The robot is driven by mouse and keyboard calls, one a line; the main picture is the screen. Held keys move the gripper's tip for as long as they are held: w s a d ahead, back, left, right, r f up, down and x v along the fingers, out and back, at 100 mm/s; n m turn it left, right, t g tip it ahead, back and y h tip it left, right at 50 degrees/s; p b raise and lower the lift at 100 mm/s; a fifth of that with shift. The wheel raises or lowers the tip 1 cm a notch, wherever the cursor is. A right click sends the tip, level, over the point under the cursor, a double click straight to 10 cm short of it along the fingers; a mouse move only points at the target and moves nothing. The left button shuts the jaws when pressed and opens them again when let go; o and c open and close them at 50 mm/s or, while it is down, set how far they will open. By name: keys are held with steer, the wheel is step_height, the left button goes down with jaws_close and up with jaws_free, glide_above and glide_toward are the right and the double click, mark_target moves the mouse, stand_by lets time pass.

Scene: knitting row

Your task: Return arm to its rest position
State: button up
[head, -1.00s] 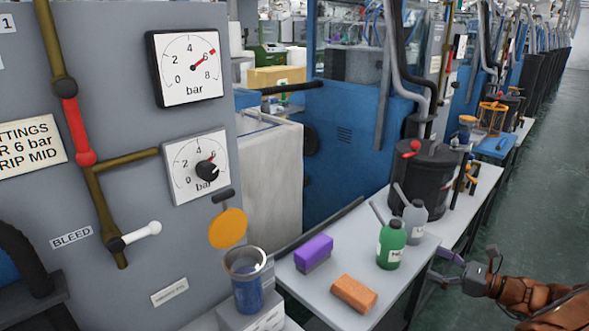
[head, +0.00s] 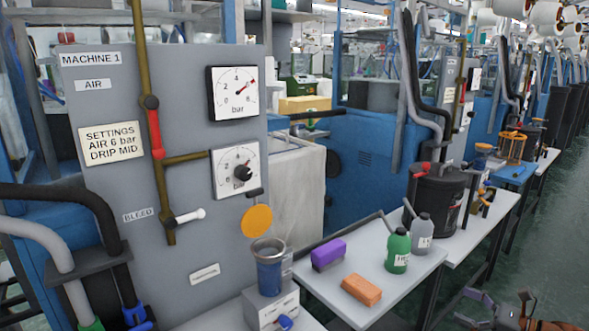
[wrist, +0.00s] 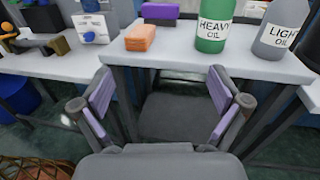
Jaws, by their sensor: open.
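My gripper (head: 492,307) is at the lower right of the head view, low beside the front edge of the table. In the wrist view my gripper (wrist: 160,105) has its two purple-padded fingers spread wide apart with nothing between them. Beyond the fingers is the light table (wrist: 180,60) with an orange block (wrist: 140,38), a purple block (wrist: 158,11), a green bottle marked heavy oil (wrist: 213,32) and a grey bottle marked light oil (wrist: 277,40). My gripper is apart from all of them.
The grey machine panel (head: 100,200) with two gauges stands at the left. A blue cup (head: 269,272) sits on a small box before it. A black drum (head: 438,195) stands on the farther bench. The green floor aisle (head: 545,225) at the right is free.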

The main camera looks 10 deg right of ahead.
steer(key=s+a+r+n+g+y, duration=0.15)
steer(key=a+n+g, duration=0.3)
steer(key=a, duration=0.65)
steer(key=a+r+n+g+y, duration=0.1)
steer(key=a+r+n+g, duration=0.3)
steer(key=a, duration=0.6)
steer(key=s+a+f+n+g+h, duration=0.1)
steer(key=s+a+n+g+h, duration=0.4)
steer(key=s+a+n+g, duration=0.55)
steer(key=s+d+f+n+t+h, duration=0.1)
steer(key=s+n+h, duration=0.35)
steer(key=s, duration=0.45)
steer(key=s+d+f+n+t+h, duration=0.15)
steer(key=s+n+h, duration=0.3)
steer(key=s, duration=0.45)
step_height(320, 180, up, 18)
steer(key=w+a+t+p, duration=0.1)
steer(key=p, duration=1.5)
steer(key=shift+r+m, duration=0.2)
steer(key=shift+m, duration=0.2)
steer(key=shift+t+h, duration=0.25)
